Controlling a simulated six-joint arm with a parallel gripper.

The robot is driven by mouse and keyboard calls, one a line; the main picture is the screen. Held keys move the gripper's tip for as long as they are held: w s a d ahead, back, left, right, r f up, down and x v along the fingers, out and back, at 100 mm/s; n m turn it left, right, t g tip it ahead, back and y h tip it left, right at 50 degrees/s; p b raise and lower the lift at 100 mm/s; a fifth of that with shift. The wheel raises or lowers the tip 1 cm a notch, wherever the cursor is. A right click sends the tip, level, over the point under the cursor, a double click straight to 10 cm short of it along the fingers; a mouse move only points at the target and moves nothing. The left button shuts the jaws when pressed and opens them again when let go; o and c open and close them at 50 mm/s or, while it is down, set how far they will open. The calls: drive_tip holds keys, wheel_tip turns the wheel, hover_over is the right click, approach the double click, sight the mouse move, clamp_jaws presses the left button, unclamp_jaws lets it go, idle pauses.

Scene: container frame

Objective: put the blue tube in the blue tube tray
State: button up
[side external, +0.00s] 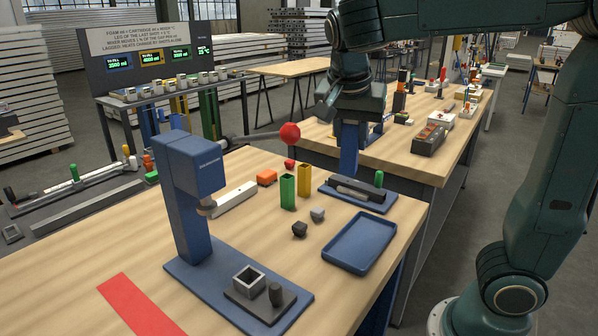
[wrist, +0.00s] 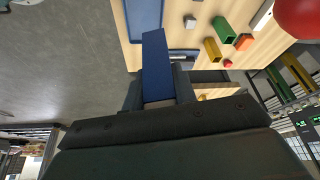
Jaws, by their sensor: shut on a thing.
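My gripper (side external: 350,135) points down above the far right part of the bench and is shut on the blue tube (side external: 348,163). The tube hangs roughly upright below the jaws; it also shows in the wrist view (wrist: 156,65), sticking out between the fingers (wrist: 157,100). The blue tray (side external: 338,263), flat with a low rim, lies empty at the bench's right edge, nearer the side camera than the tube. In the side view the tube's lower end appears above the blue fixture base, apart from the tray; its exact height is unclear.
A blue press (side external: 188,180) with a red-ball lever (side external: 289,134) stands left. A blue base with a black holder (side external: 356,190) lies behind the tray. Green (side external: 288,193) and yellow (side external: 304,181) tubes stand mid-bench. Black (side external: 300,229) and grey (side external: 317,214) pieces lie beside the tray.

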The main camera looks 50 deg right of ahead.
drive_tip(key=s+d+f+m+g, duration=0.1)
drive_tip(key=d+m, duration=0.2)
drive_tip(key=d, duration=0.4)
drive_tip(key=shift+s+f, duration=0.25)
drive_tip(key=shift+s, duration=0.05)
drive_tip(key=shift+f, duration=0.15)
wheel_tip(320, 180, down, 16)
drive_tip(key=shift+r, duration=0.25)
drive_tip(key=shift+f, duration=0.1)
drive_tip(key=shift+f, duration=2.05)
drive_tip(key=o, duration=1)
drive_tip(key=shift+f, duration=0.1)
